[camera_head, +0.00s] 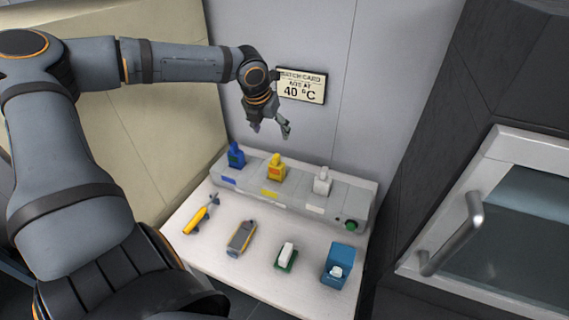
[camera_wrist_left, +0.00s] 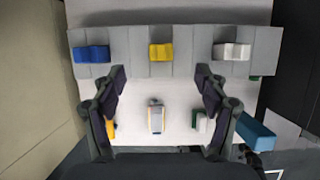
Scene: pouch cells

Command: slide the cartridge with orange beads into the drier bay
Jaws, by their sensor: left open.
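No cartridge with orange beads can be made out, and I cannot tell which part is the drier bay. A long grey rack (camera_head: 249,184) holds a blue piece (camera_head: 236,159), a yellow piece (camera_head: 276,173) with a small orange-red mark, and a white piece (camera_head: 322,186). The wrist view also shows the blue (camera_wrist_left: 91,54), yellow (camera_wrist_left: 160,52) and white (camera_wrist_left: 231,51) pieces. My right gripper is not in view.
On the white table (camera_head: 200,257) before the rack lie a yellow tool (camera_head: 199,216), a grey-and-yellow device (camera_head: 241,237), a white-and-green piece (camera_head: 286,255) and a blue box (camera_head: 341,259). A card reading 40 °C (camera_head: 302,87) hangs on the wall. A handled glass door (camera_head: 520,150) stands right.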

